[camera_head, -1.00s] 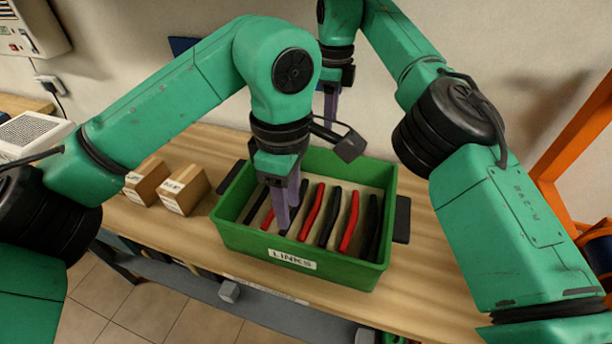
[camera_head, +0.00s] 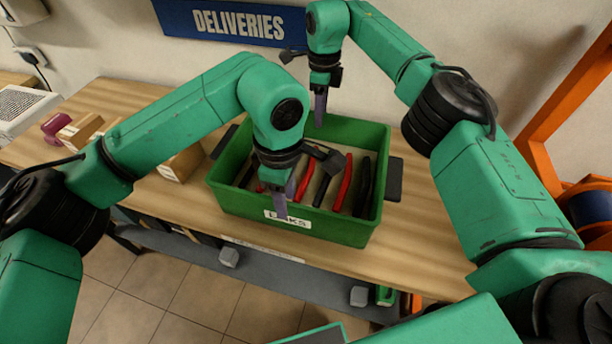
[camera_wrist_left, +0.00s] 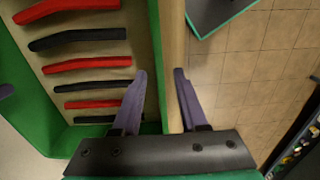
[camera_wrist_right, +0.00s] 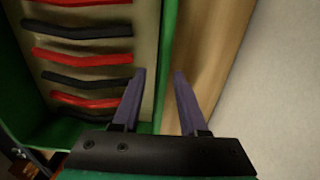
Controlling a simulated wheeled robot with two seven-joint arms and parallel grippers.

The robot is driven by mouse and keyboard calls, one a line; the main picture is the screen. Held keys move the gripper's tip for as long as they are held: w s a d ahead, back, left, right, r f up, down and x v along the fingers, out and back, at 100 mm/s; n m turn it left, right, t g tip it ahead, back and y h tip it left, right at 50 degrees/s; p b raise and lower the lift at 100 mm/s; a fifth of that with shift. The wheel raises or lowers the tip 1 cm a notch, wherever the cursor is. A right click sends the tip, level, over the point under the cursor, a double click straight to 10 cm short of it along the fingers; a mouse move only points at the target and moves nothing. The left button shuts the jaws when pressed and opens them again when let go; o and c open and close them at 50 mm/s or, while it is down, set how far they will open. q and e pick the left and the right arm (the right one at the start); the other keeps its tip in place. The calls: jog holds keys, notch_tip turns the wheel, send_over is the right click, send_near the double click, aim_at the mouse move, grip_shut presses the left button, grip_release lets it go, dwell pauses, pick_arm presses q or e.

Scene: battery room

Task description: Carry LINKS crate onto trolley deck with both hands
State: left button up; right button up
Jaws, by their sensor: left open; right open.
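The green LINKS crate (camera_head: 240,205) stands upright on the wooden bench, with a row of red and black link strips inside. My left gripper (camera_head: 284,204) is open at the near wall, beside the LINKS label. In the left wrist view its fingers (camera_wrist_left: 160,92) lie on either side of that wall (camera_wrist_left: 172,30). My right gripper (camera_head: 320,108) is open at the far wall. In the right wrist view its fingers (camera_wrist_right: 160,90) also lie on either side of the wall (camera_wrist_right: 168,30). The trolley deck cannot be made out.
Bare bench (camera_head: 420,230) lies right of the crate. Small cardboard boxes (camera_head: 182,163) sit to the left, partly behind my left arm. A blue DELIVERIES sign (camera_head: 225,20) hangs on the back wall. An orange frame (camera_head: 560,95) stands at the right.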

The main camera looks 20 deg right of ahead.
pick_arm(q)
send_over(290, 229)
jog(key=f, duration=0.4)
jog(key=shift+w+f, duration=0.25)
jog(key=shift+f, duration=0.15)
pick_arm(e)
notch_tip(290, 229, down, 5)
jog(key=shift+w+r, duration=0.1)
jog(key=shift+w, duration=0.05)
pick_arm(q)
jog(key=shift+s, duration=0.1)
pick_arm(e)
jog(key=shift+r, duration=0.1)
pick_arm(q)
grip_shut()
pick_arm(e)
grip_shut()
pick_arm(q)
jog(key=shift+r, duration=0.2)
pick_arm(e)
jog(key=shift+r, duration=0.1)
